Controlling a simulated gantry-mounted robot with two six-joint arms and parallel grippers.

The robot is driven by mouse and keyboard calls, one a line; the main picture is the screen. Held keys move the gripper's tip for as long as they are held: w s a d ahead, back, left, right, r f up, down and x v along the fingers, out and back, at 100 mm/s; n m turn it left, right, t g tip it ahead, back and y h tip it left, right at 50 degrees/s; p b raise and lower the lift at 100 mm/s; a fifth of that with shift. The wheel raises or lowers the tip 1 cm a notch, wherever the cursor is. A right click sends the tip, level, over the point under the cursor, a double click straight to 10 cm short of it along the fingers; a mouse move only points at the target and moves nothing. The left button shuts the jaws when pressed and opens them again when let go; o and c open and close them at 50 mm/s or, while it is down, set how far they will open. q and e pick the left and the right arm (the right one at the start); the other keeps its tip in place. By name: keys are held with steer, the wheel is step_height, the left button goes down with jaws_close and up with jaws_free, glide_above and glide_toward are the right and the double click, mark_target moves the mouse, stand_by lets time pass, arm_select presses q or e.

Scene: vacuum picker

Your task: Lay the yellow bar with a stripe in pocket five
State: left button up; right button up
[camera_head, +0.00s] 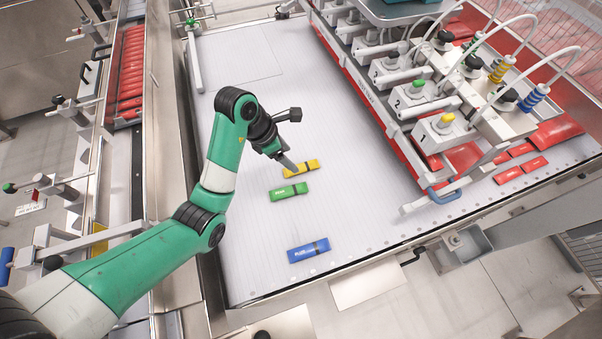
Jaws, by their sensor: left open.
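The yellow bar (308,166) lies on the pale work surface, with a dark band across it. My left gripper (288,164) is open and reaches down at the bar's left part, partly covering it. I cannot tell whether the fingers touch it or hover just above. A green bar (289,191) lies just in front of the yellow one. Pocket five cannot be made out. My right gripper is not in view.
A row of numbered valve units (437,131), with 1 and 2 readable, runs along the red rail at right. Red packets (508,175) lie beyond its near end. A blue handle (444,195) sticks out there. The middle of the pale surface (350,215) is clear.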

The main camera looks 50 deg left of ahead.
mark_target(300, 167)
arm_select(q)
steer(key=shift+b+x, duration=0.3)
steer(key=shift+x, duration=0.8)
steer(key=shift+w, duration=0.1)
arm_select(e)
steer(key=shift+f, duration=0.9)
arm_select(q)
steer(key=b+x, duration=0.2)
steer(key=x, duration=0.3)
steer(key=shift+a, duration=0.1)
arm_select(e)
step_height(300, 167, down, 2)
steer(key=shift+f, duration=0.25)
arm_select(q)
jaws_close()
